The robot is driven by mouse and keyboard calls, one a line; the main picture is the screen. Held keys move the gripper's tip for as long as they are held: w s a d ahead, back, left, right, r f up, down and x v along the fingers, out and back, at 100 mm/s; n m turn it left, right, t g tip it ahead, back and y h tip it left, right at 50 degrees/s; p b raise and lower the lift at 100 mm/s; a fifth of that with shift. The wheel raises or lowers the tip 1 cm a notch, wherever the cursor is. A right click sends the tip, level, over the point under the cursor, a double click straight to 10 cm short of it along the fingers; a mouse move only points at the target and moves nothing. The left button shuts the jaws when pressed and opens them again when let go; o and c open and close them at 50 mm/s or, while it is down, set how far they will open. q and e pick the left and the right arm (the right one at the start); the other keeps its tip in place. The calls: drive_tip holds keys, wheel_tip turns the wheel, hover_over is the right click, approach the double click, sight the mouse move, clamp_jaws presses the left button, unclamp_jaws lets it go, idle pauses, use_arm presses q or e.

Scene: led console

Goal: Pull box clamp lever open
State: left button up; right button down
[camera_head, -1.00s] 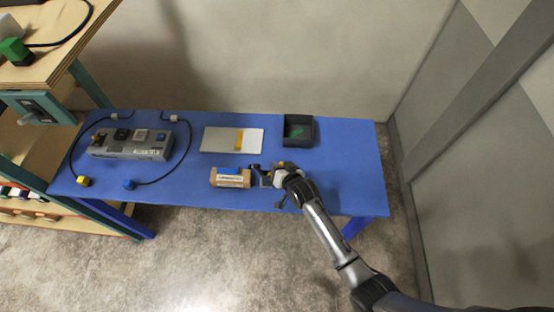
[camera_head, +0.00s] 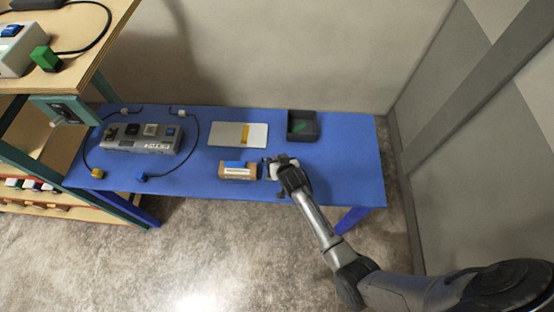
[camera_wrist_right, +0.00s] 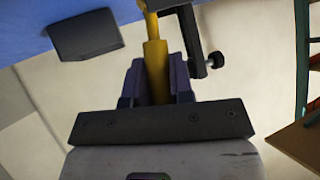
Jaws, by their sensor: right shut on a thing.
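My right gripper (camera_head: 273,165) is at the clamp. In the wrist view its fingers (camera_wrist_right: 158,78) are shut on the yellow lever. The lever is hidden behind the gripper in the head view. My left gripper is out of view.
A dark tray (camera_head: 302,137) with a green thing inside stands behind my right gripper; it also shows in the wrist view (camera_wrist_right: 85,35). A white plate (camera_head: 227,133) with a yellow strip lies behind the box. A grey console (camera_head: 140,146) with cables is left. The table's right end is clear.

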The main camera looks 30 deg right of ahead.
drive_tip(key=shift+f, duration=0.1)
drive_tip(key=c, duration=1)
unclamp_jaws()
